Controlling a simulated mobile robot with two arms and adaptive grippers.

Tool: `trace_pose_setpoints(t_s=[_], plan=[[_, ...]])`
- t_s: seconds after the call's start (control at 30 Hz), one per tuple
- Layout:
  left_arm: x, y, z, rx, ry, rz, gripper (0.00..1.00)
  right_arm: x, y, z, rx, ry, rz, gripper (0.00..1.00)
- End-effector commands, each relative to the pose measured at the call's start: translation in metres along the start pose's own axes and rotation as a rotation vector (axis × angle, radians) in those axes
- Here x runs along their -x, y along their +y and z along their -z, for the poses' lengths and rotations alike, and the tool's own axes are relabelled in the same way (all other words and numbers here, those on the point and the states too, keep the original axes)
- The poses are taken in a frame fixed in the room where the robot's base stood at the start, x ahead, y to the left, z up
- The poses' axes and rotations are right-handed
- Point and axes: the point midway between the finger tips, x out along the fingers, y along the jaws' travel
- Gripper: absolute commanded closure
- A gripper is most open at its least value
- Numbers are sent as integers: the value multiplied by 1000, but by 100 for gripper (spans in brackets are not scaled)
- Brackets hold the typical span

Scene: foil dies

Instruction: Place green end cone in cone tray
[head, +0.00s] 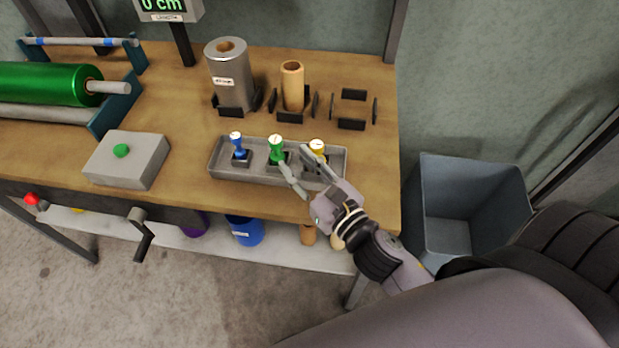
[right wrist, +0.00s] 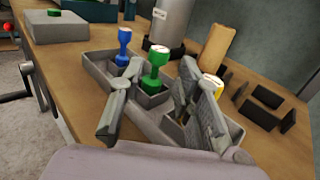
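The green end cone (head: 276,149) stands upright in the middle place of the grey cone tray (head: 222,168), between a blue cone (head: 237,146) on the left and a yellow cone (head: 318,147) on the right. My right gripper (head: 297,168) is over the tray's front right, with its fingers spread. In the right wrist view the green cone (right wrist: 156,66) shows beyond and between the open fingers (right wrist: 150,110), apart from both. The yellow cone (right wrist: 213,84) is partly hidden behind the right finger there. My left gripper is not in view.
A silver roll (head: 230,80) and a cardboard core (head: 292,88) stand behind the tray, beside several black holders (head: 352,124). A grey box with a green button (head: 127,158) sits to the left. A grey bin (head: 470,200) stands right of the wooden table (head: 375,180).

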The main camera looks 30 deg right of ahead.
Motion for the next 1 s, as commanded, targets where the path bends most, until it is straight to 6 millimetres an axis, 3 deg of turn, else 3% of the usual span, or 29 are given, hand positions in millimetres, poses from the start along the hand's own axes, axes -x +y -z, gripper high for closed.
trace_pose_setpoints(t_s=[0.1, 0.3, 1.0], plan=[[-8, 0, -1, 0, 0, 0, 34, 19, 0, 3, -2, 2, 0, 69], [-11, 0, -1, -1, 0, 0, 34, 34, 0, 0, -1, -1, -1, 69], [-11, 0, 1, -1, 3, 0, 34, 37, 0, -1, 0, -1, 0, 69]])
